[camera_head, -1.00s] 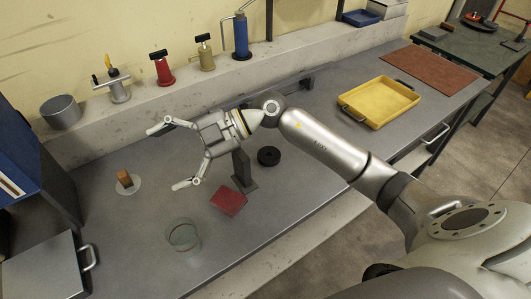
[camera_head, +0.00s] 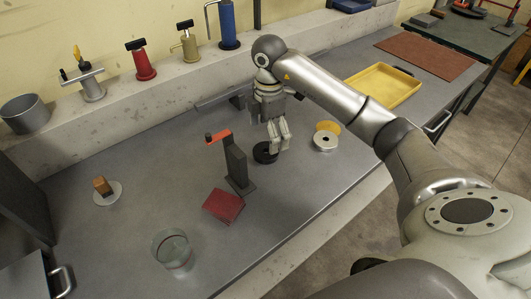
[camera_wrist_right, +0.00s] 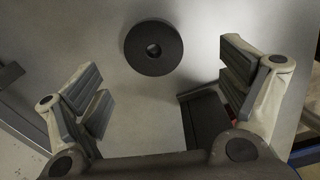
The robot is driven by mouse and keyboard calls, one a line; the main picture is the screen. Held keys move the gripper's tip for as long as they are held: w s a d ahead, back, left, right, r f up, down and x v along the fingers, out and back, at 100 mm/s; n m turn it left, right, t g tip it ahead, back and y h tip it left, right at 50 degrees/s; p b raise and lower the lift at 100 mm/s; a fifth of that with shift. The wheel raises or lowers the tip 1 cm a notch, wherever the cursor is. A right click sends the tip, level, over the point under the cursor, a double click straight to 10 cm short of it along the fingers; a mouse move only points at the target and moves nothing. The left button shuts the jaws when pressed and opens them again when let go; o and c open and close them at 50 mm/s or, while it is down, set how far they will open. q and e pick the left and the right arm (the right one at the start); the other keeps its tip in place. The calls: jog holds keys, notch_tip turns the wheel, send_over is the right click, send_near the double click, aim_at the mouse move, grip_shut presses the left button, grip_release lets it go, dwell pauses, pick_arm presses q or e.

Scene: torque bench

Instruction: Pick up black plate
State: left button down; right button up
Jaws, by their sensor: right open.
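The black plate (camera_head: 265,153) is a round disc with a centre hole, lying flat on the grey bench. In the right wrist view the black plate (camera_wrist_right: 153,47) lies ahead, between the lines of the two fingers and apart from them. My right gripper (camera_head: 279,140) points down at the plate's right edge in the head view and hides part of it. In the right wrist view my right gripper (camera_wrist_right: 160,85) has its fingers wide apart with nothing between them. My left gripper is not in view.
A dark upright post (camera_head: 237,165) with a red top stands just left of the plate. A silver disc (camera_head: 325,141) and a yellow disc (camera_head: 327,127) lie to its right. A red ribbed block (camera_head: 223,206) and a glass (camera_head: 172,248) are nearer the front.

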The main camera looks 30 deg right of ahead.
aim_at(266, 150)
jog(key=f, duration=0.4)
jog(key=w+f+p, duration=0.1)
jog(key=f, duration=0.1)
jog(key=shift+a+f, duration=0.1)
jog(key=shift+f, duration=0.15)
jog(key=shift+c, duration=0.3)
jog(key=c, duration=1.4)
jog(key=shift+c, duration=0.5)
jog(key=shift+r, duration=0.15)
